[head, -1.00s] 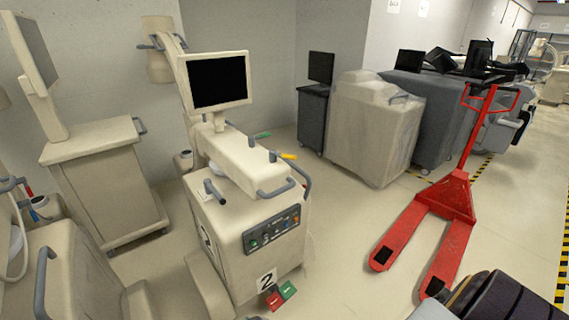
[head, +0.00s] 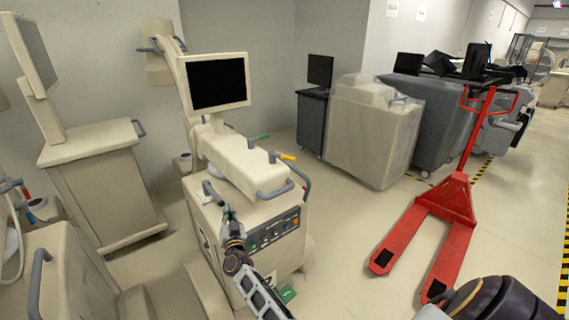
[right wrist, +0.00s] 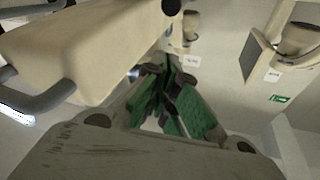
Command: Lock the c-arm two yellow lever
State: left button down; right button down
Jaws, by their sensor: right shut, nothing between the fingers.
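The c-arm machine (head: 255,206) is a cream wheeled cart with a monitor on top. Its yellow lever (head: 288,157) sticks out to the right near the front of the upper housing, beside grey handles. A green lever (head: 260,137) sits further back. My right gripper (head: 228,212) is shut and empty, pointing up in front of the cart's front left side, below and left of the yellow lever and apart from it. Its green-padded fingers (right wrist: 165,108) show together in the right wrist view, with the cream housing (right wrist: 95,45) above left. No second yellow lever shows. My left gripper is out of view.
Grey handles (head: 275,191) project from the cart's front. A similar cart (head: 105,185) stands to the left. A red pallet jack (head: 450,200) and covered carts (head: 375,130) stand to the right. Floor between the c-arm and the jack is clear.

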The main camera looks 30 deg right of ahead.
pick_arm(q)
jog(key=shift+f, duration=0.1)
pick_arm(e)
jog(key=s+d+r+m+g+h, duration=0.2)
jog(key=s+d+r+g+h, duration=0.2)
jog(key=d+r+h, duration=0.1)
jog(key=s+d+r+m+g+h, duration=0.2)
jog(key=s+d+r+g+h, duration=0.2)
jog(key=d, duration=0.5)
jog(key=shift+d+r+m+h, duration=0.15)
jog(key=shift+r+m+h, duration=0.25)
jog(key=shift+r+h, duration=0.95)
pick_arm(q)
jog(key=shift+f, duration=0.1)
pick_arm(e)
jog(key=shift+w+f, duration=0.1)
jog(key=shift+f, duration=0.05)
